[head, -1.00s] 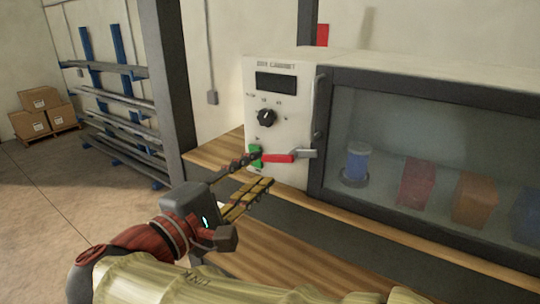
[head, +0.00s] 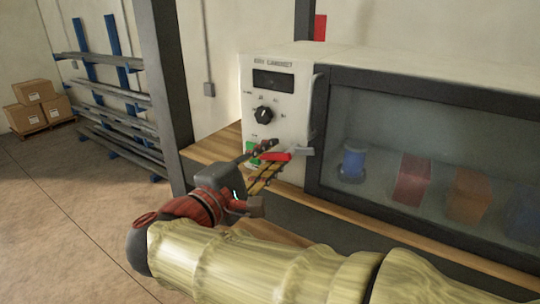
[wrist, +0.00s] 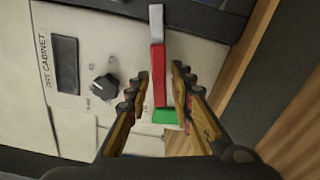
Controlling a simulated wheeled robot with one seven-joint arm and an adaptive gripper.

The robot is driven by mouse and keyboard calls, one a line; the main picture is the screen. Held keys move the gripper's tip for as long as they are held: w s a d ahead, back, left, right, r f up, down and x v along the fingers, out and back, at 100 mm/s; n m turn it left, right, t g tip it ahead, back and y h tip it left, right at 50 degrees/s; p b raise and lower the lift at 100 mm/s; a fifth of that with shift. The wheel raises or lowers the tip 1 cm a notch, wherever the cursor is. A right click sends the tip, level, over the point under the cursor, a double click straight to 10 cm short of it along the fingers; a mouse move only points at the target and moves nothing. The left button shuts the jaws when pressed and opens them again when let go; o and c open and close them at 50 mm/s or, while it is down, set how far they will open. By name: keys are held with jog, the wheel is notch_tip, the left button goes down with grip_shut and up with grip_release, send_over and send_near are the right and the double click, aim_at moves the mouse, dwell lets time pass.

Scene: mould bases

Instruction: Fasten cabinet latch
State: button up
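The cabinet latch has a red handle (head: 277,156) with a grey end (head: 303,151) at the door edge. In the wrist view the red handle (wrist: 158,75) runs up the picture, with a green patch (wrist: 165,116) at its lower end. The same green patch (head: 252,148) shows in the head view, partly hidden by my fingers. My gripper (head: 273,158) is open at the handle. In the wrist view my gripper (wrist: 160,80) has one finger on each side of the handle, with narrow gaps showing. The dry cabinet (head: 290,70) has its glass door closed or nearly so.
A black knob (head: 264,115) and dark display (head: 273,80) sit above the latch on the panel. The wooden bench (head: 212,149) runs beneath the cabinet. A dark post (head: 168,80) stands to the left. Coloured items, including a blue one (head: 353,160), are behind the glass.

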grip_shut()
jog(key=shift+f+m+b, duration=0.1)
jog(key=shift+m+b, duration=0.3)
jog(key=shift+b, duration=0.8)
jog(key=m+b, duration=0.1)
jog(key=b, duration=0.2)
jog(key=shift+r+m+b, duration=0.45)
jog(key=shift+m+b, duration=0.25)
jog(key=shift+b, duration=0.55)
jog(key=shift+r, duration=0.2)
jog(key=shift+o, duration=1.4)
grip_release()
